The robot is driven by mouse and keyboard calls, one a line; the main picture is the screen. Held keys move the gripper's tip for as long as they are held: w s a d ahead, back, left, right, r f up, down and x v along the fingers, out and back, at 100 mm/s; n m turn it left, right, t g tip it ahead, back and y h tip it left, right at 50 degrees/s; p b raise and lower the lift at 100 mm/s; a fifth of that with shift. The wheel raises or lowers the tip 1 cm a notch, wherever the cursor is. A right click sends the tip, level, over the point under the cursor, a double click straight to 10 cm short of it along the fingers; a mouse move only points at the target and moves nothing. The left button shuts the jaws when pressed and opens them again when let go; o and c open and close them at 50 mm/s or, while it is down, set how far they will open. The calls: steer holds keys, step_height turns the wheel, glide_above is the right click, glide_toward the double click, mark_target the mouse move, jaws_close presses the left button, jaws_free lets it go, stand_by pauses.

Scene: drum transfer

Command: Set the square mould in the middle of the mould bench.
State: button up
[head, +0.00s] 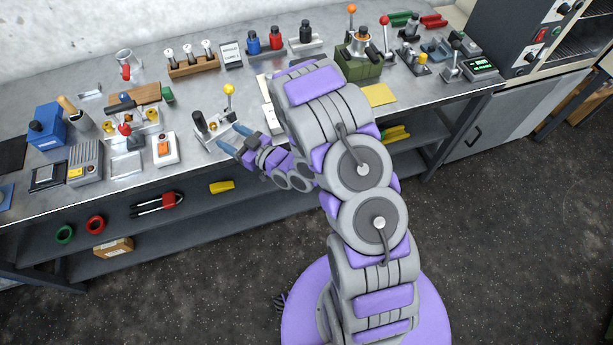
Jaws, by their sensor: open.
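I cannot tell for sure which thing is the square mould. A small flat silver square piece (126,165) lies near the bench's front edge, left of a white box with an orange switch (165,149). The long grey metal bench (190,185) runs across the view. My gripper (228,134) is open, with its two blue fingers pointing left at the bench's front edge. They are beside a small black-and-grey lever device with a yellow knob (229,90). Nothing shows between the fingers. My arm hides part of the bench's middle.
Left of the gripper stand a grey box (85,163) and a blue box (47,126). A wooden rack (193,66) and blue and red weights stand behind. A green block (358,64) and yellow sheet (379,94) are right of my arm. The shelf below holds tools.

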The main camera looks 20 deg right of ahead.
steer(key=w+d+r+g+h, duration=0.1)
steer(key=d+r+g+h, duration=0.3)
steer(key=d+h, duration=0.45)
steer(key=s+d+r+m+g+h, duration=0.3)
steer(key=s+d+r, duration=0.2)
steer(key=s+d, duration=0.3)
steer(key=s+a+r+m+g, duration=0.1)
steer(key=s+r+g, duration=0.2)
steer(key=s, duration=0.8)
steer(key=s+a+r+m+g, duration=0.1)
steer(key=s+r+g, duration=0.2)
steer(key=s, duration=0.8)
steer(key=s+a+r+m+g, duration=0.1)
steer(key=s+r+m+g, duration=0.1)
steer(key=s, duration=0.9)
step_height(320, 180, up, 2)
steer(key=shift+s+a+r+g+y, duration=0.2)
steer(key=shift+g+y, duration=0.25)
steer(key=shift+g, duration=0.25)
steer(key=shift+w, duration=0.1)
